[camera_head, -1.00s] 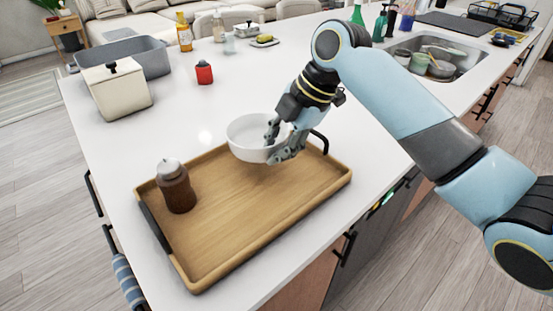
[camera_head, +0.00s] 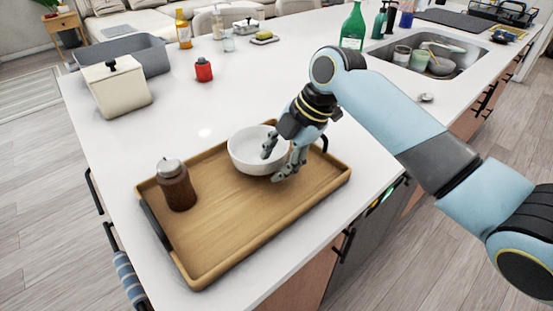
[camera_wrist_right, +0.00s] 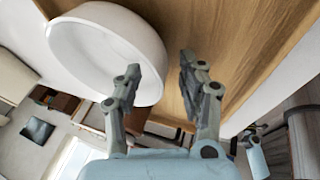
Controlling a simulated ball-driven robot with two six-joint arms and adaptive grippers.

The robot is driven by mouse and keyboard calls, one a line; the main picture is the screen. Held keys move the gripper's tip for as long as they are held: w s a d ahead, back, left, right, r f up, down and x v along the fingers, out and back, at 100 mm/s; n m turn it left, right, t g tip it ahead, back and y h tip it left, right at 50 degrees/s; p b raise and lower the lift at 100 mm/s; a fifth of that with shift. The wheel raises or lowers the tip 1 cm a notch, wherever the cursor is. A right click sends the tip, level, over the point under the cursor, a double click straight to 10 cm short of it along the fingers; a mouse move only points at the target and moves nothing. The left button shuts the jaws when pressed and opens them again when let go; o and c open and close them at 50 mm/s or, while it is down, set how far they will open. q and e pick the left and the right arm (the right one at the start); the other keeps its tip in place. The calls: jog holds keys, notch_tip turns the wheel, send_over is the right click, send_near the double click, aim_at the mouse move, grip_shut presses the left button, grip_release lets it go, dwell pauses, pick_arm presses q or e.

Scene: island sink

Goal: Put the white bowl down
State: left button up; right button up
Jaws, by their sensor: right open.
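The white bowl (camera_head: 250,155) sits upright on the wooden tray (camera_head: 215,240), toward its far right part. It also shows in the right wrist view (camera_wrist_right: 95,50), at the upper left. My right gripper (camera_head: 274,168) is open at the bowl's right side. One finger is over the bowl's inside and the other is outside its wall, so the rim lies between them. The wrist view shows a gap between the fingers (camera_wrist_right: 160,64), with the bowl's edge by the left one. I cannot tell whether a finger touches the bowl. My left gripper is not in view.
A brown bottle with a grey top (camera_head: 175,185) stands on the tray's left part. The tray's front half is clear. A sink (camera_head: 440,55) is at upper right.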

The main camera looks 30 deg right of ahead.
jog(key=v, duration=1.1)
jog(key=shift+s+r+b, duration=0.15)
jog(key=shift+r+b, duration=0.2)
jog(key=shift+b, duration=0.05)
jog(key=shift+d, duration=0.15)
